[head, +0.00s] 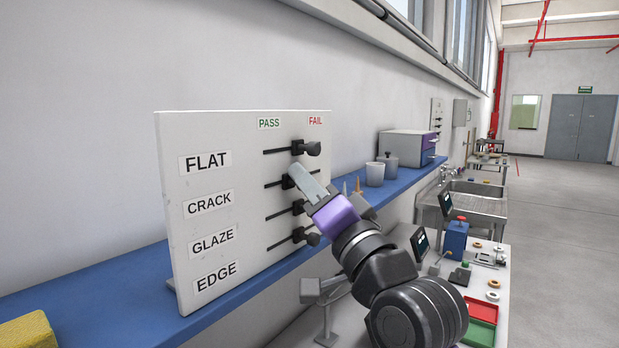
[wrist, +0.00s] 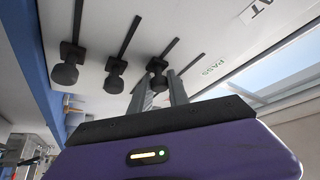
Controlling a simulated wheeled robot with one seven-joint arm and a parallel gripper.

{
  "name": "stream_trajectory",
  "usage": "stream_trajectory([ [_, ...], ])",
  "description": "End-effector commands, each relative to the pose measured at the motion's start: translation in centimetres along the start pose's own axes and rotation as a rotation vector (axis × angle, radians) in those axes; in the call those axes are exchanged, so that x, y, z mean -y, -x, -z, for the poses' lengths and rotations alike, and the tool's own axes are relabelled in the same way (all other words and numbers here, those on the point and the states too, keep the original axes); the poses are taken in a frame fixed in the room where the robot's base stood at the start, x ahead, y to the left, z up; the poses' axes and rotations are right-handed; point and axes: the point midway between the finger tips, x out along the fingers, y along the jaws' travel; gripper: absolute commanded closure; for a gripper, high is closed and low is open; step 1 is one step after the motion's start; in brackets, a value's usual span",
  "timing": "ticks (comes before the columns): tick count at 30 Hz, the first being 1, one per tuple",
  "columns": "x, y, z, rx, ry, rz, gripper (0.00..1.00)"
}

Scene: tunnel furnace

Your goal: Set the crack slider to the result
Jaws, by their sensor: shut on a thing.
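A white board (head: 225,140) stands upright with slider rows labelled FLAT, CRACK (head: 209,204), GLAZE and EDGE. PASS (head: 269,123) is marked on the left and FAIL (head: 316,121) on the right. My gripper (head: 292,176) is shut on the black crack slider knob (wrist: 156,66), its fingers on either side of it. The flat knob (head: 308,148), glaze knob (head: 298,208) and edge knob (head: 306,237) sit toward FAIL.
The board stands on a blue shelf (head: 95,300) along the wall. Below right, a bench holds red and green trays (head: 480,333) and small parts. Open floor lies at the right.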

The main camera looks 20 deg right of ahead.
Motion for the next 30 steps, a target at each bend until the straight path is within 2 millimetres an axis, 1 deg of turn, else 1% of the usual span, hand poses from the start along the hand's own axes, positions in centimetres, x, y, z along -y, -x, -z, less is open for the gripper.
stream_trajectory([
  [1,-0.1,0.0,-0.7,0.012,-0.003,-0.007,1.0],
  [18,1.6,1.0,-2.3,0.015,-0.003,-0.009,1.0],
  [22,2.0,1.2,-2.7,0.015,-0.002,-0.01,1.0],
  [28,1.8,1.2,-2.6,0.014,-0.002,-0.011,1.0],
  [29,1.8,1.2,-2.6,0.014,-0.002,-0.011,0.73],
  [30,1.8,1.2,-2.6,0.013,-0.002,-0.011,0.65],
])
